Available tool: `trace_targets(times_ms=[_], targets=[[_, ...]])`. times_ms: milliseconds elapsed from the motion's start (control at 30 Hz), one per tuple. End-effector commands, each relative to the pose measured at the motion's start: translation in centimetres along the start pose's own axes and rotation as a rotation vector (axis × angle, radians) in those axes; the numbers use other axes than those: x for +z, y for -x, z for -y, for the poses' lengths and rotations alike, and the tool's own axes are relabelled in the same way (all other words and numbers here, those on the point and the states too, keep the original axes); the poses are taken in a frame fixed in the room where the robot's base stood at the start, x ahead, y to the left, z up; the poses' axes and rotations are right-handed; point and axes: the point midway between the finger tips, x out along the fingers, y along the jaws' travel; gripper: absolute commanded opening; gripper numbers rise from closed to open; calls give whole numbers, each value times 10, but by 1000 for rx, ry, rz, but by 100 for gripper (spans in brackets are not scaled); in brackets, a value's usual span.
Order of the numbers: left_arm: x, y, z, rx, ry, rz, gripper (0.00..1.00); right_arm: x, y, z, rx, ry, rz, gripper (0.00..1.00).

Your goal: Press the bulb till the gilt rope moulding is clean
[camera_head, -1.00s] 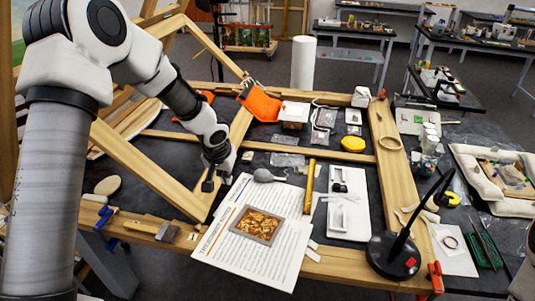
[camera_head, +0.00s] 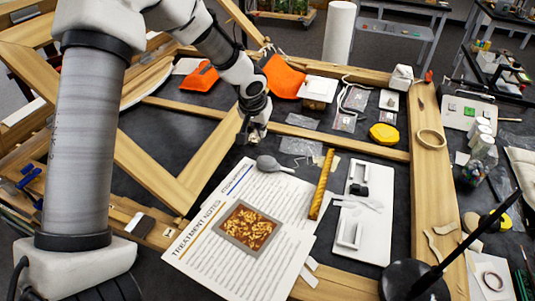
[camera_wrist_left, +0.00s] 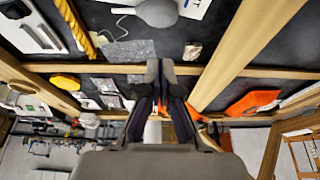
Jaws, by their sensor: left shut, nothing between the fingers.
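The grey rubber bulb (camera_head: 268,163) lies at the top edge of the printed notes; in the left wrist view the bulb (camera_wrist_left: 158,12) is at the top. The gilt rope moulding (camera_head: 321,185) is a twisted golden stick lying right of the bulb. It also shows in the left wrist view (camera_wrist_left: 75,27), cut off by the upper edge. My left gripper (camera_head: 250,138) is shut and empty, pointing down just behind and left of the bulb, apart from it. Its fingers (camera_wrist_left: 160,75) show in the left wrist view. My right gripper is in neither current view.
Printed treatment notes (camera_head: 200,258) carry a framed gilt fragment (camera_head: 247,228). A white tray (camera_head: 362,220) lies right of the moulding. Wooden frame bars (camera_head: 431,175) surround the dark work surface. A yellow lump (camera_head: 383,133) and orange cloths (camera_head: 283,77) lie farther back.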

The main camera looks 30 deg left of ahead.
Motion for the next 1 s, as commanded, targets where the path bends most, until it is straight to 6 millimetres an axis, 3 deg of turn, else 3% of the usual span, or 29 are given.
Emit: trace_targets(times_ms=[167,267,733,1000], targets=[[0,-8,0,-2,0,3,0,0,3,0,0,0,-1,40],[0,-23,0,-2,-1,4,0,0,7,0,0,0,-1,40],[4,-120,1,-2,-2,4,0,0,38,0,0,0,-1,40],[7,-140,1,0,-1,0,0,0,42,0,0,0,-1,40]])
